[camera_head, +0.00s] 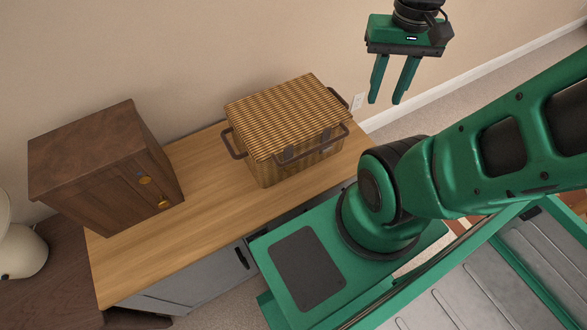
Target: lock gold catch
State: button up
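A dark brown wooden cabinet (97,165) stands at the left end of the wooden counter. The gold catch (145,180) is a small gold piece on its front face. A second gold piece (164,202) sits just below and to the right on the same face. The details of the catch are too small to tell whether it is locked. My gripper (386,101) hangs at the upper right, pointing down, with its two fingers apart and nothing between them. It is far to the right of the cabinet and touches nothing.
A wicker basket (290,100) with dark handles stands on the wooden counter (215,190), right of the cabinet. Bare counter lies between them and in front. A white rounded object (22,250) is at the far left. A wall (200,50) runs behind.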

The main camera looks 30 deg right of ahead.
aim_at(295, 165)
jog(key=k, duration=0.5)
jog(key=u, duration=0.95)
jog(key=k, duration=2.05)
jog(key=z, duration=0.9)
jog(key=i, duration=1)
jog(key=u, duration=0.05)
